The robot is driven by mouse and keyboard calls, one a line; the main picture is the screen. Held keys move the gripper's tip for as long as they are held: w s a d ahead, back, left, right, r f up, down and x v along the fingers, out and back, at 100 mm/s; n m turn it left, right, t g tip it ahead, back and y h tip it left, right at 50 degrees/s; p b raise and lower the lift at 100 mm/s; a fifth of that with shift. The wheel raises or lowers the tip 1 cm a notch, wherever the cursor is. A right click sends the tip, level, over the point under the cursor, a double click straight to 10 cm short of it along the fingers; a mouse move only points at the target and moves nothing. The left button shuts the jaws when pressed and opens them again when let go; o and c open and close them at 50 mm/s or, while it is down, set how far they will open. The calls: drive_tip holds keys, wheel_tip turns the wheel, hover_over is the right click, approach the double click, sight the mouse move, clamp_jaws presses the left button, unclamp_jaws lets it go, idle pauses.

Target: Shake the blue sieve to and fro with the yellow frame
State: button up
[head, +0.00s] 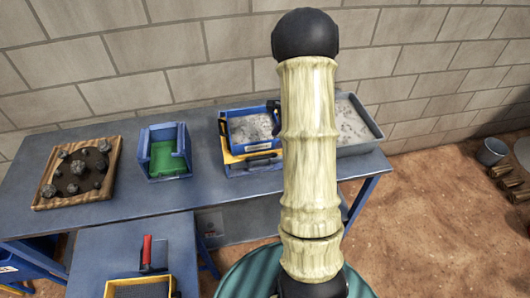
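The blue sieve (238,150) stands on the far blue table, just left of my arm's pale ribbed link. A blue box lies under the frame. My arm's link crosses the picture just right of them and hides what lies behind it. My gripper is not visible.
A grey tray (372,145) of crushed stone stands right of my arm. A blue box with a green inside (165,160) and a wooden tray (48,205) with dark rocks stand left. A red-handled tool (147,250) and a yellow-edged tray (109,290) are on the near table.

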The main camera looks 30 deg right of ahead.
sight(263, 156)
drive_tip(key=p+x, duration=0.1)
drive_tip(key=x, duration=1)
drive_tip(key=shift+r, duration=0.1)
clamp_jaws()
